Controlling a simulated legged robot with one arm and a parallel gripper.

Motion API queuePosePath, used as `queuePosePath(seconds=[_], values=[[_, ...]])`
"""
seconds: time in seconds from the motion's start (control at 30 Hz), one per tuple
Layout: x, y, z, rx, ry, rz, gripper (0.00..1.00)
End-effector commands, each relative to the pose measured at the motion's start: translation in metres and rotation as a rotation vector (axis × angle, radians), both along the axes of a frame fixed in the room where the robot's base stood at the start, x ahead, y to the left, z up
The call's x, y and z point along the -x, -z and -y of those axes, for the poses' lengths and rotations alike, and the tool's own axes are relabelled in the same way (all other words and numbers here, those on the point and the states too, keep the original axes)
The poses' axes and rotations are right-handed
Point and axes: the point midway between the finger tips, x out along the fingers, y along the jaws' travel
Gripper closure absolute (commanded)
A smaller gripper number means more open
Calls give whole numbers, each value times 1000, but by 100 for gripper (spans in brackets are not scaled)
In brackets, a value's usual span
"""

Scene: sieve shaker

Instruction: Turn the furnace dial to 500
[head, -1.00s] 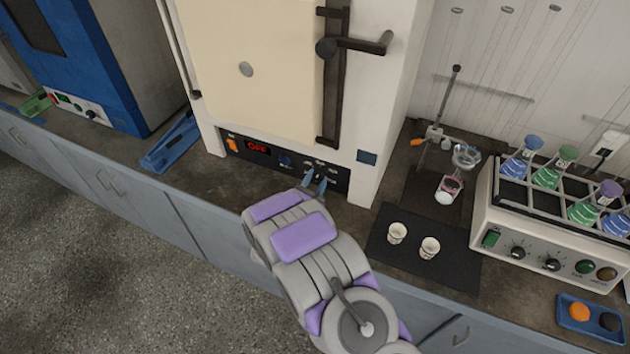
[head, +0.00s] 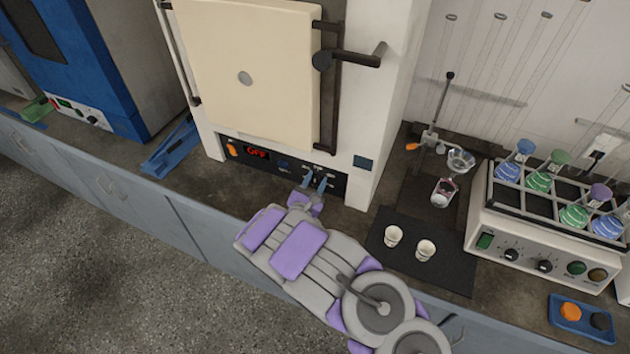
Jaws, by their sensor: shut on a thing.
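The furnace (head: 258,75) is a tall white unit with a shut cream door. Its black control panel (head: 268,163) runs along the bottom, with an orange switch (head: 232,149) and a red display (head: 257,153) at the left. The display is too blurred to read surely. A small blue knob (head: 283,164) sits right of the display. My gripper (head: 315,182) is at the right part of the panel, its blue fingers shut on the furnace dial, which is mostly hidden between them. Small pale markings show just above the fingers. The dial's pointer is not visible.
The furnace door handle (head: 365,58) juts out above the panel. To the right, two white crucibles (head: 410,241) stand on a dark mat (head: 452,268), beside a flask shaker (head: 530,248).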

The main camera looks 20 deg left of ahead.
Motion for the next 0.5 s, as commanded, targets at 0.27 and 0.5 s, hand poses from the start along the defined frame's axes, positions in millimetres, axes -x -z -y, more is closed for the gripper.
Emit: queuePosePath(seconds=[0.27,0.5], values=[[6,-3,-7,46,-18,-1,90],[11,4,-7,130,-20,-21,91]])
